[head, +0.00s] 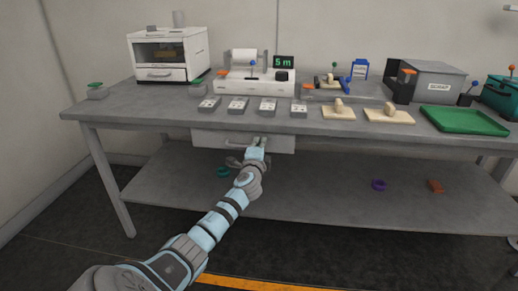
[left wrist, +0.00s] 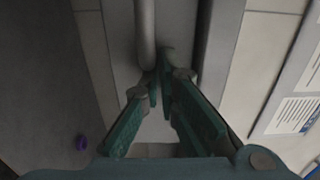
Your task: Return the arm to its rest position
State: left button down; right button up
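My left arm reaches in from the lower left in the head view. Its gripper (head: 257,141) is at the front of the drawer (head: 285,144) under the workbench. In the left wrist view the green fingers (left wrist: 159,82) come together at their tips, with only a thin gap and nothing clearly between them. A grey bar handle (left wrist: 145,35) runs down to the fingertips; whether they touch it I cannot tell. My right gripper is in neither view.
The workbench (head: 150,101) carries a white oven (head: 168,53), a white device with a display (head: 255,82), a grey scrap box (head: 435,82) and a green tray (head: 463,120). The lower shelf (head: 320,185) holds a purple ring (head: 378,185). The floor in front is open.

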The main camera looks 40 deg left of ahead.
pick_arm(q)
jog(key=v, duration=1.2)
jog(key=shift+f, duration=0.1)
